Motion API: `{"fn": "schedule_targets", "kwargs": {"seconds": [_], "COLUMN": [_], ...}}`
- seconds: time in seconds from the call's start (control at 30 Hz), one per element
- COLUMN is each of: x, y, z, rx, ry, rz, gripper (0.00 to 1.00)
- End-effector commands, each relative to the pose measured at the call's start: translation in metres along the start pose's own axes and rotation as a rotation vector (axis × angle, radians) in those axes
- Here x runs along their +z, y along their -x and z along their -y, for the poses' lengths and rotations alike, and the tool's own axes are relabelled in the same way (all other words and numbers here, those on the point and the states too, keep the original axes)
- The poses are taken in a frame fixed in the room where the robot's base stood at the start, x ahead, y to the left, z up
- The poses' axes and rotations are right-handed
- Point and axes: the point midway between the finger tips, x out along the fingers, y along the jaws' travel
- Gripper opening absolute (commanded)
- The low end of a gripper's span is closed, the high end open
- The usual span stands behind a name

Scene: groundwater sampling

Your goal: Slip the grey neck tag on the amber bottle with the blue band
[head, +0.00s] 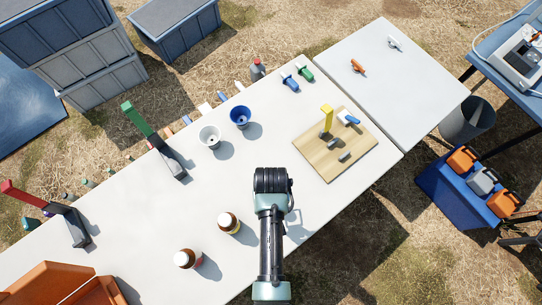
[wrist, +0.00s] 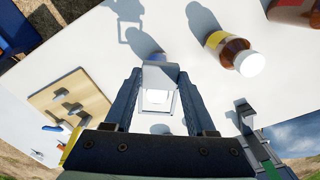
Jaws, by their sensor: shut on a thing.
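My gripper (head: 272,182) is over the table in the head view, its fingertips hidden from above. In the wrist view my gripper (wrist: 160,85) is shut on a pale grey tag (wrist: 160,76), a plate with a framed opening, held above the table. An amber bottle with a white cap and a yellow band (head: 229,222) stands left of and nearer than the gripper; it also shows in the wrist view (wrist: 232,50). A second white-capped amber bottle (head: 187,258), with a reddish band, stands farther left. I cannot make out a blue band on either bottle.
A wooden board (head: 318,160) with grey pegs and a yellow post lies to the right. A white cup (head: 209,137) and a blue cup (head: 240,117) stand behind. A green-topped stand (head: 155,140), a red-topped stand (head: 68,222) and an orange bin (head: 65,285) are left.

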Motion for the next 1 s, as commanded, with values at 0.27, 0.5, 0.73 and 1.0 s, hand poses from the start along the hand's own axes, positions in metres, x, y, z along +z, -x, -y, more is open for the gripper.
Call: {"fn": "schedule_targets", "kwargs": {"seconds": [0.27,0.5,0.73,1.0], "x": [0.000,0.000,0.000,0.000], "y": [-0.009,-0.016,-0.023,-0.031], "z": [0.000,0.000,0.000,0.000], "rx": [0.000,0.000,0.000,0.000], "ry": [0.000,0.000,0.000,0.000], "rz": [-0.001,0.000,0.001,0.000], "gripper": [0.25,0.25,0.25,0.25]}}
